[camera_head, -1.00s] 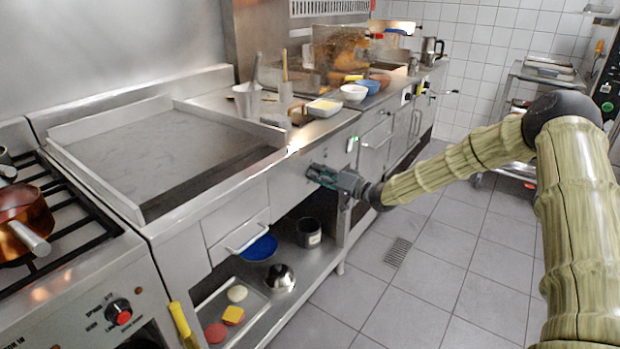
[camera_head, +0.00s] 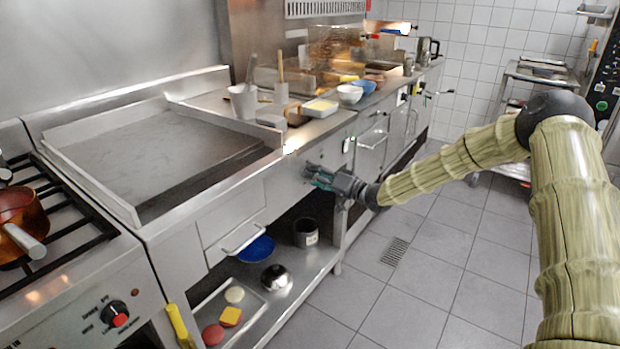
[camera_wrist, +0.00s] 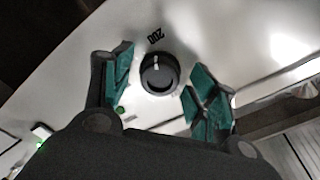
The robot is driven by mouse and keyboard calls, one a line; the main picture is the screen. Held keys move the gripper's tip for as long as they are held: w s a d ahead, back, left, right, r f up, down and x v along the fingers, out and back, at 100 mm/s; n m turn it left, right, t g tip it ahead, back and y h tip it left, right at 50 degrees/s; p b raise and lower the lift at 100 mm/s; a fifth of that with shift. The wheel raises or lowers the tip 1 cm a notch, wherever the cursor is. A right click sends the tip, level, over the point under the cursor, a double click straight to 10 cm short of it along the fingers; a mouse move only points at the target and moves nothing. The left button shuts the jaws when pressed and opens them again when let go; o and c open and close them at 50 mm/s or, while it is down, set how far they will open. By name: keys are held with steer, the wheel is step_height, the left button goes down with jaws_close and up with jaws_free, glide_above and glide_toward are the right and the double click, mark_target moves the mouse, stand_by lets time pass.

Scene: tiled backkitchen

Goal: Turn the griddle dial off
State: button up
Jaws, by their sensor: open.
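The griddle dial (camera_wrist: 160,74) is a round black knob with a white pointer line, on the steel front panel. In the wrist view it sits between the two green-padded fingers of my gripper (camera_wrist: 160,92), with a gap on each side. My gripper is open. In the head view my gripper (camera_head: 312,174) is at the panel right of the griddle drawer, and it mostly hides the dial. The griddle (camera_head: 150,150) is a flat grey plate with raised steel sides.
A stove with a red-marked knob (camera_head: 115,314) and a copper pot (camera_head: 18,222) stands at left. A drawer handle (camera_head: 242,240) juts out left of my gripper. Bowls (camera_head: 350,94) and utensils stand on the counter.

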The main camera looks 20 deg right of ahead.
steer(key=v, duration=1.2)
steer(key=shift+f, duration=0.1)
steer(key=w+a+m+b, duration=0.1)
steer(key=w+a+b, duration=0.2)
steer(key=w+a, duration=0.3)
steer(key=w, duration=0.3)
steer(key=shift+a+b, duration=0.4)
steer(key=shift+w, duration=0.15)
steer(key=shift+r, duration=0.25)
steer(key=c, duration=1)
